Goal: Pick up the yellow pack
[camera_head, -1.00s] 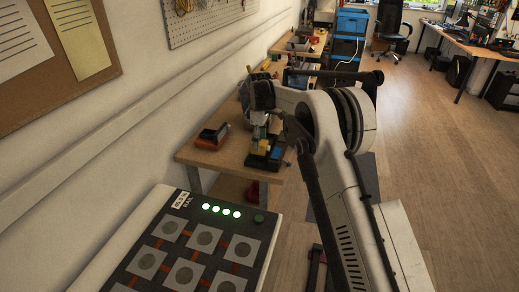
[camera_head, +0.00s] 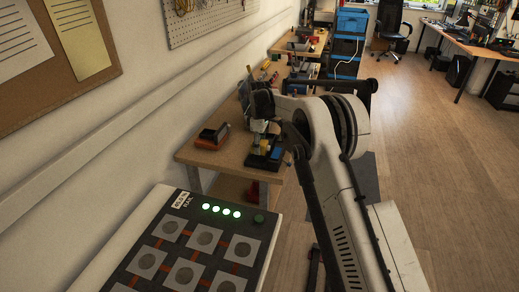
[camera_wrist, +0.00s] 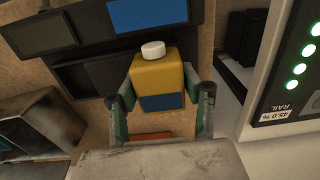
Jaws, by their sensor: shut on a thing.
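The yellow pack (camera_wrist: 156,74) has a white round cap and a blue band on its lower part. In the wrist view it stands between the two green-sided fingers of my gripper (camera_wrist: 161,98), which are shut on it from the left and right. In the head view the pack (camera_head: 263,147) is a small yellow patch under my gripper (camera_head: 260,133), at the workbench's right part. Its base is hidden, so I cannot tell whether it is clear of what lies beneath.
A dark tray (camera_wrist: 85,78) with a blue part lies beyond the pack. A worn metal box (camera_wrist: 42,122) is at left in the wrist view. The panel with green lights (camera_head: 222,211) stands in front of the workbench (camera_head: 228,158). An orange-and-black device (camera_head: 212,137) sits left of my gripper.

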